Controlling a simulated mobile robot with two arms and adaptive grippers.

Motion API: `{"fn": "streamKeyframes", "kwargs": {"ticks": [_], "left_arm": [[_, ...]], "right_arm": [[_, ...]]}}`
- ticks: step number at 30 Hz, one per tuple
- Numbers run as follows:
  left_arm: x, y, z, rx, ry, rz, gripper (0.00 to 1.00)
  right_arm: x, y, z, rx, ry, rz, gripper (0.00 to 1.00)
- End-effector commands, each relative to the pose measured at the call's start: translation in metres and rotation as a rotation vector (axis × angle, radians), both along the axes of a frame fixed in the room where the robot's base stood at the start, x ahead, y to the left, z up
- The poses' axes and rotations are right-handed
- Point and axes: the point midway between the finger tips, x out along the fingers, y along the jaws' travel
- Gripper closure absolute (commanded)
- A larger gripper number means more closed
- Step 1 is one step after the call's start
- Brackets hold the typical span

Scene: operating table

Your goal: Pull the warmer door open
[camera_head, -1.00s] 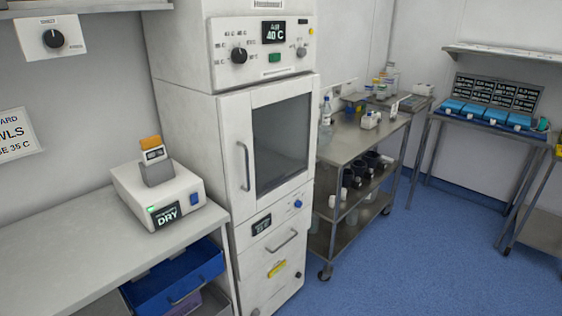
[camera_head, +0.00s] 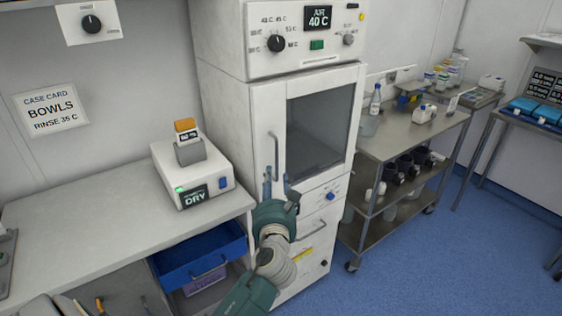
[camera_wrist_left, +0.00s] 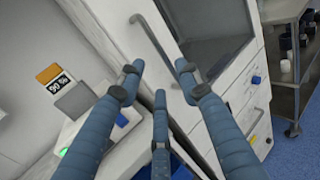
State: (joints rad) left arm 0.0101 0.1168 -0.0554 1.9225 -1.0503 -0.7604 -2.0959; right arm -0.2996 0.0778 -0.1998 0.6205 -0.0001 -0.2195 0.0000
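The white warmer door (camera_head: 267,115) has a dark window (camera_head: 320,130) and looks closed in its cabinet. Its grey vertical bar handle (camera_head: 275,150) is on the door's left side. My left gripper (camera_head: 277,183) is at the handle's lower end, fingers pointing up, in the head view. In the left wrist view, the gripper (camera_wrist_left: 158,74) has its blue fingers spread. The handle (camera_wrist_left: 152,40) runs slantwise into the gap between the fingertips there. The fingers are not closed on it, and I cannot tell whether any finger touches it. My right gripper is not in view.
A counter (camera_head: 90,225) with a white dryer box (camera_head: 192,180) stands left of the warmer, above an open blue drawer (camera_head: 200,265). A lower drawer handle (camera_head: 313,229) sits below the door. A steel cart (camera_head: 410,135) stands to the right. Blue floor (camera_head: 400,270) is free in front.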

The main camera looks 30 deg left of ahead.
Motion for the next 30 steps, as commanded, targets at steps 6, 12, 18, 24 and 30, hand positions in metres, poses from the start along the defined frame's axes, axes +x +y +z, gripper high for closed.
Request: {"fn": "streamKeyframes", "kwargs": {"ticks": [6, 12, 18, 24, 30], "left_arm": [[0.037, 0.024, 0.002, 0.0, -0.001, 0.0, 0.65], [0.062, 0.041, 0.001, -0.002, -0.002, -0.001, 0.65], [0.072, 0.048, 0.0, -0.003, -0.001, -0.001, 0.65], [0.073, 0.048, 0.0, -0.003, -0.001, -0.002, 0.65], [0.073, 0.048, 0.0, -0.003, -0.001, -0.002, 0.93]], "right_arm": [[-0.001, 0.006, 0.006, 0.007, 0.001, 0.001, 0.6], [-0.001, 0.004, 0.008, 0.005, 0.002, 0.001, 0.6], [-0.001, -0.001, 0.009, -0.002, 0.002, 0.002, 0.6], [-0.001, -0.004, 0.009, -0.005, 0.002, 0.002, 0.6], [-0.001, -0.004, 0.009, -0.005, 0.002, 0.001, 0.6]]}}
